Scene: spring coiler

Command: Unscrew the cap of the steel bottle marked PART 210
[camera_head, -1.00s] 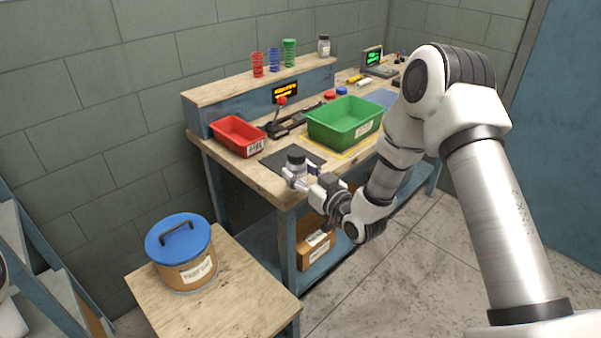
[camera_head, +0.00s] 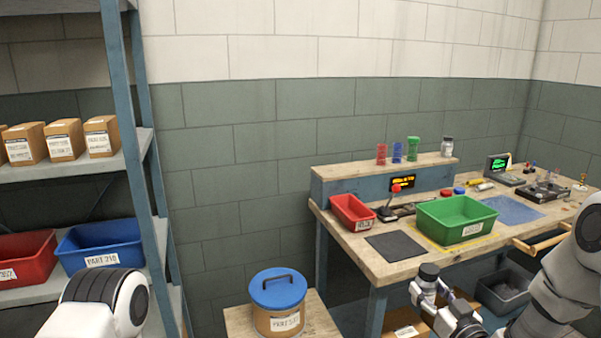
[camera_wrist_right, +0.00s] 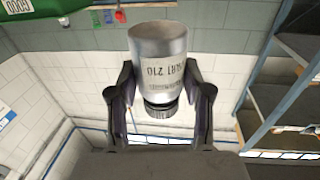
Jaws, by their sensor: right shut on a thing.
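The steel bottle (camera_head: 427,285) has a dark cap (camera_head: 429,270) on top. It is upright in the head view, just off the front edge of the workbench. My right gripper (camera_head: 432,296) is shut around it. In the right wrist view the bottle (camera_wrist_right: 158,45) appears cap-down, with its PART 210 label upside down. Its dark ridged cap (camera_wrist_right: 161,108) shows there between the fingers of the right gripper (camera_wrist_right: 163,90). My left gripper is out of view; only part of my left arm shows at lower left.
A black mat (camera_head: 396,246) lies bare on the workbench (camera_head: 350,238), with a red bin (camera_head: 353,212) and green bin (camera_head: 457,219) behind. A blue-lidded drum (camera_head: 277,300) stands on a low table. Shelves (camera_head: 75,165) hold boxes and bins at left.

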